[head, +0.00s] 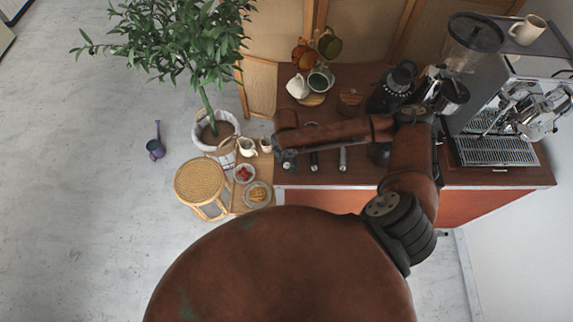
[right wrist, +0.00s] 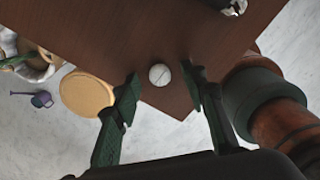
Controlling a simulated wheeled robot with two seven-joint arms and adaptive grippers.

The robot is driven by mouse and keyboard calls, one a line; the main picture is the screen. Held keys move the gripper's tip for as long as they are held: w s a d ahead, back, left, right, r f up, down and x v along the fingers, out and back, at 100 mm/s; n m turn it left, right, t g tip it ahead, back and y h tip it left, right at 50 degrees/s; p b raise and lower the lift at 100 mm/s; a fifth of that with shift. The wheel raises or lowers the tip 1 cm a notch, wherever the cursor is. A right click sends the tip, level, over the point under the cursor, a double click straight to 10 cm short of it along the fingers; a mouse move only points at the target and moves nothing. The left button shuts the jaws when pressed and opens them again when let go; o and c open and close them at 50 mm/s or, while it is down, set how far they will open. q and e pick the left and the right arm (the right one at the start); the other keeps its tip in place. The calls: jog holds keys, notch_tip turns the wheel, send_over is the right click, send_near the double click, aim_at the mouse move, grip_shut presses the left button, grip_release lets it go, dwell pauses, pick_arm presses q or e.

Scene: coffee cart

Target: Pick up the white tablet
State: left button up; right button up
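The white tablet (right wrist: 159,75) is a small round disc with a line across it. In the right wrist view it lies on the brown wooden countertop (right wrist: 115,35), near the counter's corner. My right gripper (right wrist: 164,84) is open and empty, its two dark green fingers on either side of the tablet in the picture. I cannot tell how far above the tablet they are. In the head view I cannot make out the tablet; my right arm reaches over that left end of the counter. My left gripper is not in view.
Two dark-handled tools (head: 343,159) lie on the counter right of my gripper. A grinder and espresso machine (head: 495,150) stand at the right. Cups and a white pot (head: 298,87) stand at the back. A rattan stool (head: 200,181) and small pitchers (head: 246,147) are left of the counter.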

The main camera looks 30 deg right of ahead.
jog(key=shift+f, duration=0.1)
jog(key=shift+c, duration=0.2)
jog(key=c, duration=0.7)
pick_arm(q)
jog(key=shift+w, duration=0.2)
pick_arm(e)
jog(key=shift+c, duration=0.2)
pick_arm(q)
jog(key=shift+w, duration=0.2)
